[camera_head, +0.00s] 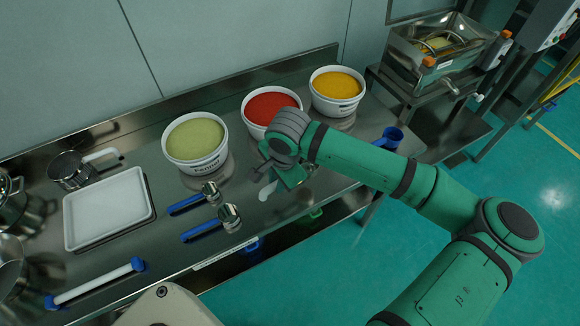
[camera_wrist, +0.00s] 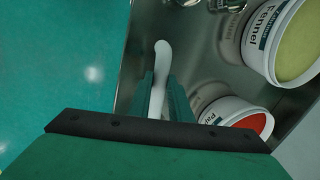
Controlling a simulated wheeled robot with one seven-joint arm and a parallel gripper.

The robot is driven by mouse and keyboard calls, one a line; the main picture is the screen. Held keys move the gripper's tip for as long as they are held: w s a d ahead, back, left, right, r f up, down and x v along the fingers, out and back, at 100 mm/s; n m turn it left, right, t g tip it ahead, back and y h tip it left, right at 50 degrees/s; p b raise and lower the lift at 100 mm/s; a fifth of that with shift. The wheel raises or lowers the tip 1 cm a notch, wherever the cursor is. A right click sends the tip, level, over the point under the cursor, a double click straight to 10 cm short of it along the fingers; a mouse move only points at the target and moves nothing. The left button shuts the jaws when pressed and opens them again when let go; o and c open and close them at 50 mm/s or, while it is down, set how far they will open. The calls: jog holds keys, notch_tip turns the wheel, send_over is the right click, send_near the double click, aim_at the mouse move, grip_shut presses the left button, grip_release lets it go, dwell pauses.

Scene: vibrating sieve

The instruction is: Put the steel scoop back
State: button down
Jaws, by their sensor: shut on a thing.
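My gripper (camera_head: 283,180) is at the front of the steel bench, just before the red tub. In the wrist view its two green fingers (camera_wrist: 164,90) are shut on a white-handled tool (camera_wrist: 162,60). Two steel scoops with blue handles, one farther back (camera_head: 207,191) and one nearer the front (camera_head: 229,215), lie on the bench to the left of my gripper.
Tubs of green (camera_head: 195,160), red (camera_head: 247,127) and yellow (camera_head: 338,104) contents stand along the back. A white tray (camera_head: 107,208), a steel pot with a white handle (camera_head: 70,170) and a blue-ended bar (camera_head: 95,284) lie left.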

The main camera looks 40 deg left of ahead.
jog(key=shift+w+f, duration=0.25)
jog(key=shift+d+x, duration=0.2)
jog(key=shift+x, duration=0.7)
jog(key=shift+d+x, duration=0.2)
jog(key=shift+x, duration=0.7)
jog(key=shift+d+x, duration=0.15)
jog(key=shift+x, duration=0.8)
jog(key=shift+s+f, duration=0.15)
jog(key=shift+f, duration=0.1)
jog(key=shift+f, duration=0.15)
jog(key=shift+a, duration=0.1)
jog(key=c, duration=1.7)
grip_release()
jog(key=shift+o, duration=1.1)
jog(key=o, duration=0.4)
jog(key=shift+o, duration=0.2)
